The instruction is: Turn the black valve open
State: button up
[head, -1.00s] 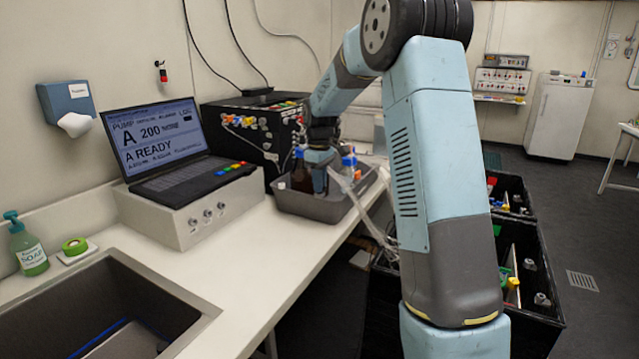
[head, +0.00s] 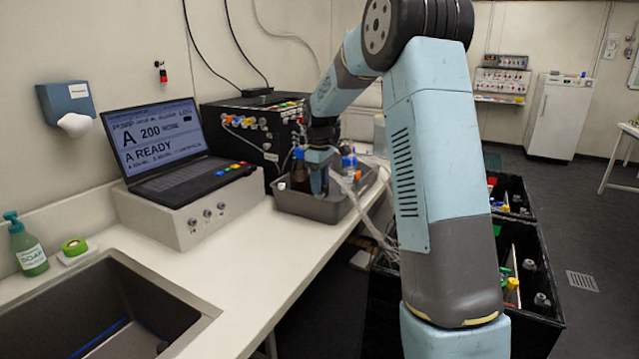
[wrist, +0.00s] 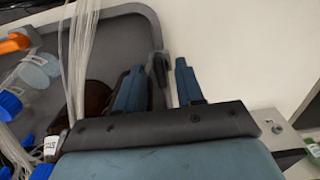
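My gripper (head: 319,183) points down at the grey tray (head: 318,211) on the bench. In the wrist view my gripper (wrist: 161,65) has its two blue fingers apart. A small, blurred dark piece (wrist: 158,69), which looks like the black valve, stands between the fingertips near the wall of the tray (wrist: 202,50). I see a gap on its right side; I cannot tell whether the left finger touches it. Its handle position is too blurred to read. The valve cannot be made out in the head view.
Brown bottles (head: 299,170) with blue caps and clear tubes (wrist: 77,60) crowd the tray beside my gripper. A laptop on a pale control box (head: 195,213) stands to the left, with a black unit (head: 255,125) behind.

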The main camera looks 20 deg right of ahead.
notch_tip(320, 180, up, 14)
jog(key=shift+f, duration=0.2)
dwell(0.5)
jog(key=s+a+r+m+t, duration=0.1)
jog(key=s+r+m+t, duration=0.15)
jog(key=s, duration=0.85)
jog(key=s+a+r+m+t, duration=0.1)
jog(key=s+r+m, duration=0.15)
jog(key=s, duration=0.85)
jog(key=s+f+m+t, duration=0.1)
jog(key=s+f+m, duration=0.1)
jog(key=s, duration=0.7)
jog(key=s+f+m+t, duration=0.1)
jog(key=s+f, duration=0.3)
jog(key=s, duration=0.5)
jog(key=shift+s+f+m, duration=0.25)
jog(key=shift+s+m, duration=0.15)
jog(key=shift+m, duration=0.2)
